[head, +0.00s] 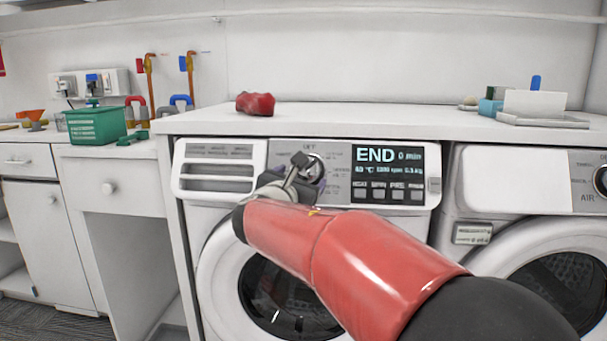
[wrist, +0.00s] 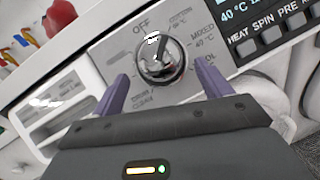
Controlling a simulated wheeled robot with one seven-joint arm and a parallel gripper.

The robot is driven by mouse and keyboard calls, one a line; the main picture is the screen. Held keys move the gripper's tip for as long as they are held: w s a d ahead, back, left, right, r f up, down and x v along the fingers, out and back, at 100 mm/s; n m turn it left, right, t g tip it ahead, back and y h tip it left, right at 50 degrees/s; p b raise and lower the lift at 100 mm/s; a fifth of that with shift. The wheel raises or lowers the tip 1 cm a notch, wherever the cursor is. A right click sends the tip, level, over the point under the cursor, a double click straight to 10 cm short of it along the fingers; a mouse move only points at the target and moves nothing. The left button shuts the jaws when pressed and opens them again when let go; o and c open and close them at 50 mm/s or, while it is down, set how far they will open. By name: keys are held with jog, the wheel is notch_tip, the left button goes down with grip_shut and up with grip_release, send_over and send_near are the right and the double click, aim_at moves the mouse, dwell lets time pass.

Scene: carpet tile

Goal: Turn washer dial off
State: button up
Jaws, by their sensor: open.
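The washer (head: 225,255) is white, with a control panel along its top front. Its round silver dial (head: 314,168) is partly hidden behind my gripper in the head view. In the wrist view the dial (wrist: 161,60) sits ahead, between and beyond my fingers, with OFF printed to its upper left. I cannot tell exactly where its pointer is set. My gripper (wrist: 162,88) is open, its two purple fingers spread on either side of the dial, holding nothing. In the head view my gripper (head: 298,165) is at the panel. The lit display (head: 388,160) reads END 0 min.
A white counter (head: 360,118) runs above the washer, with a red object (head: 255,103) on it. A second front-loading machine (head: 530,180) stands to the right. A green basket (head: 95,124) sits on the left counter.

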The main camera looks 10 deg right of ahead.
aim_at(309, 175)
jog(key=shift+x, duration=1.4)
jog(key=c, duration=1)
jog(key=shift+f, duration=0.1)
jog(key=n+y+b, duration=0.1)
jog(key=n+t, duration=0.1)
jog(key=n, duration=0.1)
jog(key=n+y+b, duration=0.1)
jog(key=n, duration=0.1)
jog(key=shift+s+d+f+y+b, duration=0.1)
jog(key=shift+s+d+y+b, duration=0.05)
jog(key=shift+d+y+b, duration=0.2)
jog(key=shift+d+n+t+y+b, duration=0.2)
jog(key=shift+n+y+b, duration=0.6)
jog(key=shift+n, duration=0.9)
jog(key=shift+d+n+t+y+b, duration=0.1)
jog(key=shift+n+t+y+b, duration=0.2)
jog(key=shift+n+y+b, duration=0.95)
jog(key=shift+n+p, duration=0.65)
jog(key=shift+p, duration=0.05)
